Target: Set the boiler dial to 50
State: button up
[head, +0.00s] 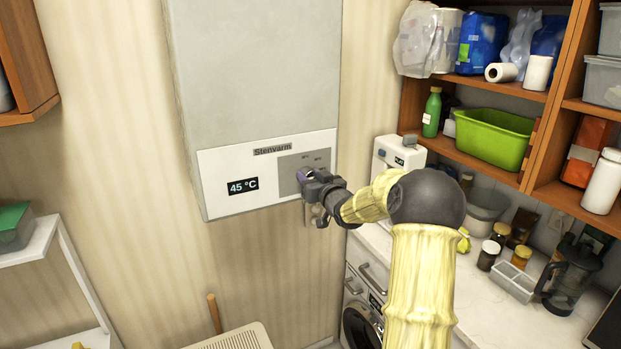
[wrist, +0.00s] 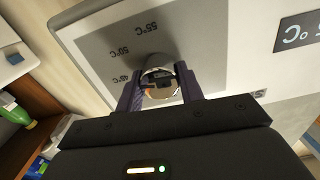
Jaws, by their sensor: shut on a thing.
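The boiler (head: 255,65) is a tall grey box on the wall with a white lower panel. Its display (head: 243,186) reads 45 °C. The dial (wrist: 161,82) is a round metal knob on a grey plate (wrist: 112,47), with marks for 45, 50 and 55 °C around it in the wrist view. My gripper (head: 305,176) is at the dial, and in the wrist view its two purple fingers (wrist: 161,92) are shut on the dial from both sides. In the head view my gripper hides most of the dial. I cannot read the dial's pointer.
Wooden shelves (head: 545,96) at the right hold a green bin (head: 493,138), bottles and bags. A white counter (head: 480,275) with jars and a French press (head: 572,280) is below. A white shelf (head: 42,243) is at the left.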

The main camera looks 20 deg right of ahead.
jog(key=m, duration=0.5)
jog(key=shift+m+p, duration=0.4)
jog(key=o, duration=1)
jog(key=shift+w, duration=0.1)
jog(key=shift+d, duration=0.1)
jog(key=s+b, duration=0.5)
jog(key=s, duration=1.2)
jog(key=shift+s+d+b, duration=0.15)
jog(key=shift+s+b, duration=0.1)
jog(key=shift+b, duration=0.05)
